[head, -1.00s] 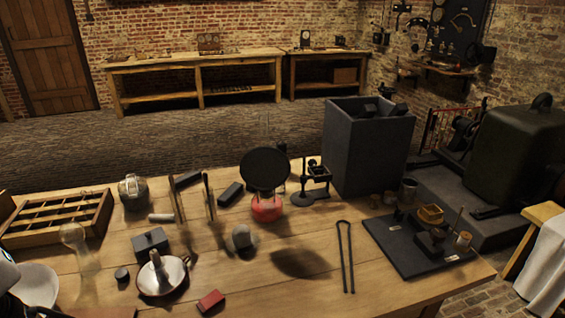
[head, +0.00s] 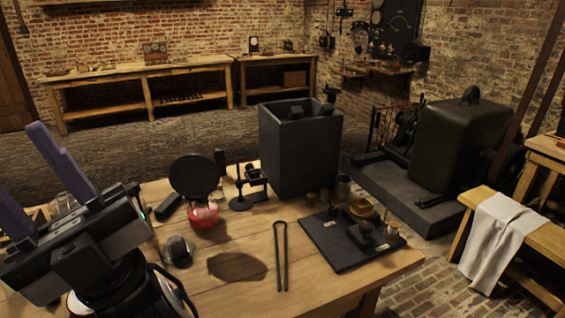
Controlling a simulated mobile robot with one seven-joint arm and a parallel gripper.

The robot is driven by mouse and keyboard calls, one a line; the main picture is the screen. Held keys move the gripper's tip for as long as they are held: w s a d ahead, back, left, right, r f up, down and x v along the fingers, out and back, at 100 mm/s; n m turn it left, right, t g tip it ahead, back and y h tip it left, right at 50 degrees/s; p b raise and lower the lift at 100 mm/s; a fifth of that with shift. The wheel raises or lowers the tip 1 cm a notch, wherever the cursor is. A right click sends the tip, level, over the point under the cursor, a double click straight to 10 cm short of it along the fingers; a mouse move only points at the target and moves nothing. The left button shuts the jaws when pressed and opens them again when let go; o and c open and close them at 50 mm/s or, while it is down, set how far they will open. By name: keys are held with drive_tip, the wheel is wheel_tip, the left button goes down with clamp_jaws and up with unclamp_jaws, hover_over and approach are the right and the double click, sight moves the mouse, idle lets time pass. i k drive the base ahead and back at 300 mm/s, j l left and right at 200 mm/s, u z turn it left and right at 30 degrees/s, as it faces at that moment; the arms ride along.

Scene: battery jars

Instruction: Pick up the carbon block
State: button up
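A dark oblong block (head: 168,206) lies on the table left of the red-based round black disc. Other dark blocks (head: 296,112) show at the top of a tall grey box. A small dark block (head: 361,236) also shows on the black board. I cannot tell for certain which is the carbon block. My gripper (head: 20,157) is at the left of the head view, in front of the table's left part. Its two purple fingers point up and left, spread apart with nothing seen between them. My arm hides much of the table's left side.
The tall grey box (head: 300,155) stands at the table's back right. The red-based disc (head: 193,177), a small black stand (head: 250,187), tongs (head: 281,255) and the black board (head: 345,250) crowd the table. Bare wood shows around the tongs. A stool with a cloth (head: 497,235) stands right.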

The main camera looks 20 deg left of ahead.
sight(218, 152)
drive_tip(key=i+l+z, duration=0.15)
drive_tip(key=z, duration=1.15)
drive_tip(key=i+z, duration=0.15)
drive_tip(key=i, duration=1.1)
drive_tip(key=i+u, duration=0.25)
drive_tip(key=i, duration=0.3)
drive_tip(key=i+l+u, duration=0.25)
drive_tip(key=i, duration=0.3)
drive_tip(key=i+j+u, duration=0.1)
drive_tip(key=i+u, duration=0.15)
drive_tip(key=u, duration=0.15)
drive_tip(key=i+u, duration=0.2)
drive_tip(key=u, duration=0.15)
drive_tip(key=i+u, duration=0.25)
drive_tip(key=u, duration=0.15)
drive_tip(key=i+j+u, duration=0.1)
drive_tip(key=i+u, duration=0.4)
drive_tip(key=u, duration=0.2)
drive_tip(key=i+u, duration=0.35)
drive_tip(key=i+l+u, duration=0.2)
drive_tip(key=i, duration=1.65)
drive_tip(key=i+j+z, duration=0.1)
drive_tip(key=i, duration=0.5)
drive_tip(key=i+l+u, duration=0.25)
drive_tip(key=i, duration=1)
drive_tip(key=i+j, duration=0.05)
drive_tip(key=j, duration=0.05)
